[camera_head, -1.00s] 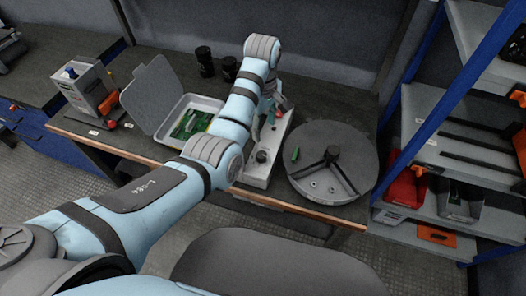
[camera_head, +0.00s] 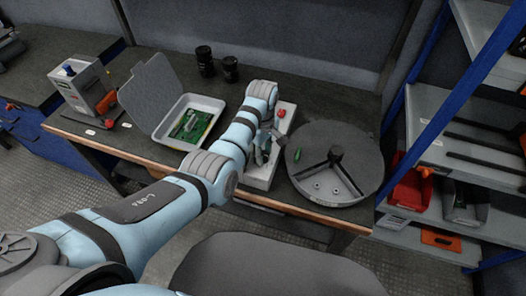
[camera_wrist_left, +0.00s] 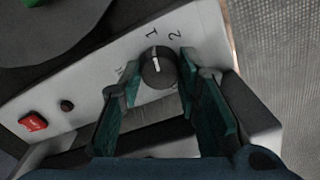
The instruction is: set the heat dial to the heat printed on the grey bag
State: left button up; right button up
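The heat dial (camera_wrist_left: 158,68) is a round black knob with a white mark, on a pale control box (camera_wrist_left: 90,107). Its mark points up, toward a printed "1"; a "2" is printed to the right. A further mark left of the knob is too blurred to read. My left gripper (camera_wrist_left: 160,78) is open, with one teal finger on each side of the dial; I cannot tell if they touch it. In the head view the left gripper (camera_head: 264,150) is over the box (camera_head: 260,182) and hides the dial. I cannot make out a grey bag. My right gripper is out of view.
A round grey turntable (camera_head: 345,140) with dark arms and a green piece stands right of the box. A red button (camera_wrist_left: 33,121) is on the box. A white tray (camera_head: 214,104) with a green board is to the left. A shelf rack (camera_head: 440,110) stands at right.

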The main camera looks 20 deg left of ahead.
pick_arm(q)
jog(key=shift+d, duration=0.1)
jog(key=c, duration=0.4)
jog(key=shift+r+m+p, duration=0.1)
jog(key=shift+m+p, duration=0.75)
jog(key=shift+m, duration=0.45)
jog(key=m+p, duration=0.1)
jog(key=m, duration=0.2)
jog(key=m+p, duration=0.1)
jog(key=m, duration=0.9)
jog(key=shift+p, duration=0.3)
jog(key=shift+d, duration=0.1)
